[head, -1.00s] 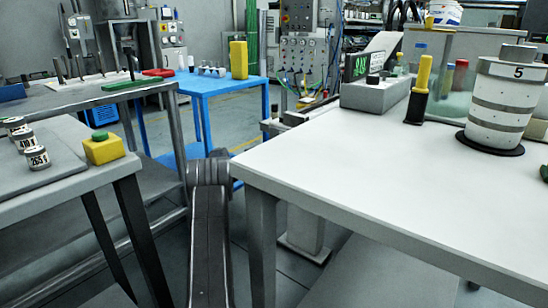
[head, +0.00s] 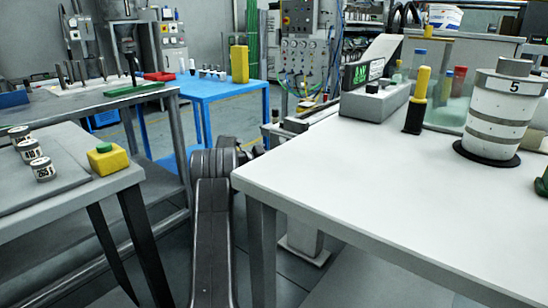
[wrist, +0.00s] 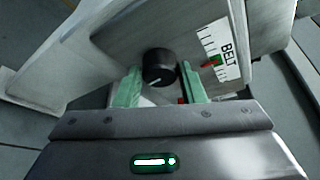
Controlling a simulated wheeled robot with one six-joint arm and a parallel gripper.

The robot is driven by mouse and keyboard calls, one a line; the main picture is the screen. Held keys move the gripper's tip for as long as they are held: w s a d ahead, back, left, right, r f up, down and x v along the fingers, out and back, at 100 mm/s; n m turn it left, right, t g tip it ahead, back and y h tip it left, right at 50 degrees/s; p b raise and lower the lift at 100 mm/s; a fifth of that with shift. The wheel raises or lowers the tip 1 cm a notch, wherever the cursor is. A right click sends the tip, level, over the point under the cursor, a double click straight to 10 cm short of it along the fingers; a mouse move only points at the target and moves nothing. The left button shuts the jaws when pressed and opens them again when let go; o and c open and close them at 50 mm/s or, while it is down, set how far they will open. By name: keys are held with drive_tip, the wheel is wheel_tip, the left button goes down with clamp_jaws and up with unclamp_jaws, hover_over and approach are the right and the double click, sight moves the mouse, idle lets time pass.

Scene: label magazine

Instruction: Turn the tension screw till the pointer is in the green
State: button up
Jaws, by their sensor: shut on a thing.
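The tension screw is a black round knob (wrist: 159,66) with a pale line on its face, on a grey metal body in the wrist view. My gripper (wrist: 164,86) has its green fingers on either side of the knob and is shut on it. To the right is a white scale (wrist: 222,50) with black marks and the word BELT. A small red pointer (wrist: 208,65) lies at or beside the small green band (wrist: 217,59); whether it is inside the band is too small to tell.
A white table (head: 370,165) fills the right, with a numbered cylinder (head: 500,112) and a grey display box (head: 375,100). A grey bench (head: 60,195) at left holds a yellow block (head: 108,158). A blue table (head: 215,88) stands behind. My arm runs through the gap between.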

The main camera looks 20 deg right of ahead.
drive_tip(key=shift+m, duration=0.4)
idle(0.3)
drive_tip(key=o, duration=1)
drive_tip(key=shift+c, duration=0.2)
drive_tip(key=shift+a+r, duration=0.1)
drive_tip(key=p+v, duration=0.3)
drive_tip(key=v, duration=1)
drive_tip(key=shift+s+a+r+p, duration=0.2)
drive_tip(key=shift+s+r+p, duration=0.1)
drive_tip(key=shift+d, duration=0.1)
